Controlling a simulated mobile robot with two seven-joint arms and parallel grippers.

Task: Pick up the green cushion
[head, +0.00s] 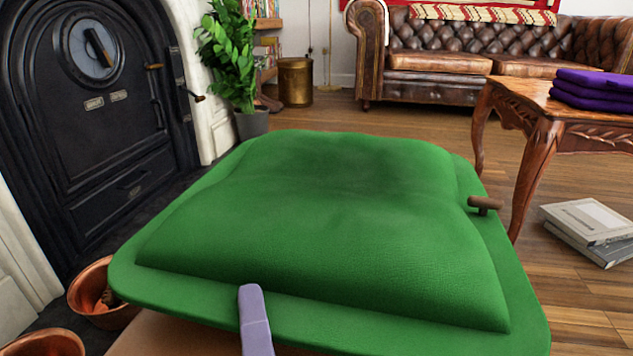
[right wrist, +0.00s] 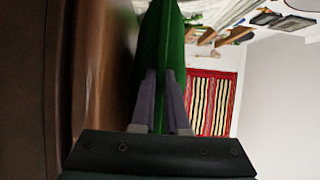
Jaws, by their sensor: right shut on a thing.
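The green cushion (head: 330,215) fills the middle of the head view, broad and puffy with a flat rim. My right gripper (head: 253,300) is at the cushion's near edge, with one pale purple finger showing over the rim. In the right wrist view, the two fingers of the right gripper (right wrist: 160,85) are shut on the thin rim of the green cushion (right wrist: 160,45), one on each side. A brown surface (head: 170,335) shows below the near rim; whether the cushion touches it I cannot tell. My left gripper is not in view.
A black stove (head: 110,130) and copper pots (head: 100,295) are at left. A potted plant (head: 232,60) stands behind. A wooden table (head: 535,110) with folded purple cloth (head: 592,90) is at right, near books (head: 590,222). A brown sofa (head: 440,60) is at the back. Floor between is clear.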

